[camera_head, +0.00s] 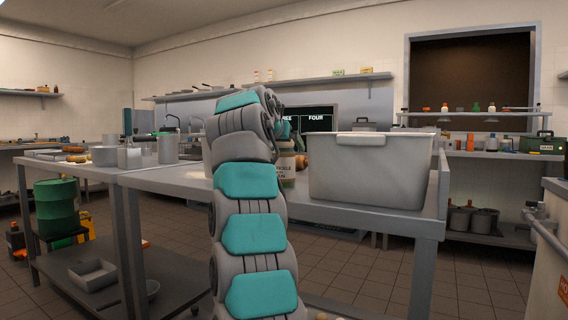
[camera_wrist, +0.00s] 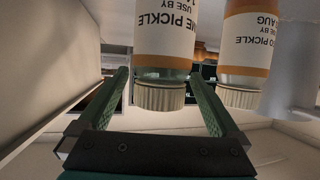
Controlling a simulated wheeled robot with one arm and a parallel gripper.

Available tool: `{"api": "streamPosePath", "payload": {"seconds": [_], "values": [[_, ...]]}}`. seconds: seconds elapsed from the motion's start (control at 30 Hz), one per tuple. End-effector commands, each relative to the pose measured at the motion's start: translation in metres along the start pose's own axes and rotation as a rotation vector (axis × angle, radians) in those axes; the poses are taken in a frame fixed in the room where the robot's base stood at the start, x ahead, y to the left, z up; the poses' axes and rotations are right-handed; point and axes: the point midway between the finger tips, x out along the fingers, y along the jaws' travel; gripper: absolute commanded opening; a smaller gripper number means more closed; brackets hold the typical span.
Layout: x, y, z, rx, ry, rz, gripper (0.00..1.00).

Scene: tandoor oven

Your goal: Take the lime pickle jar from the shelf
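In the wrist view, a jar (camera_wrist: 166,45) with a white label reading "ME PICKLE" and a ribbed pale lid is ahead of my gripper (camera_wrist: 160,78). It appears with its lid toward the bottom of the picture. The two green fingers are spread apart, one on each side of the lid in the picture, with gaps visible. Whether the fingertips reach past the lid in depth is unclear.
A second jar (camera_wrist: 245,45), labelled "O PICKLE" and "AUG", stands close beside the first, near the right finger in the picture. A large white bin (camera_head: 370,172) sits on the metal table just right of my arm. Metal containers (camera_head: 168,148) stand at left.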

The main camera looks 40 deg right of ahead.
Motion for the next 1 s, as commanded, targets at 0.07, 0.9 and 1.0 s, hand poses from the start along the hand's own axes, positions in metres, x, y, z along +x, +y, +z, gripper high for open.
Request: {"api": "streamPosePath", "payload": {"seconds": [0.07,0.9,1.0], "values": [[0.0000,-0.0001,0.0002,0.000,0.000,0.000,0.89],[0.0000,-0.0005,0.0004,0.000,-0.001,0.000,0.00],[-0.0001,-0.0005,0.0004,0.000,-0.001,0.000,0.00]]}}
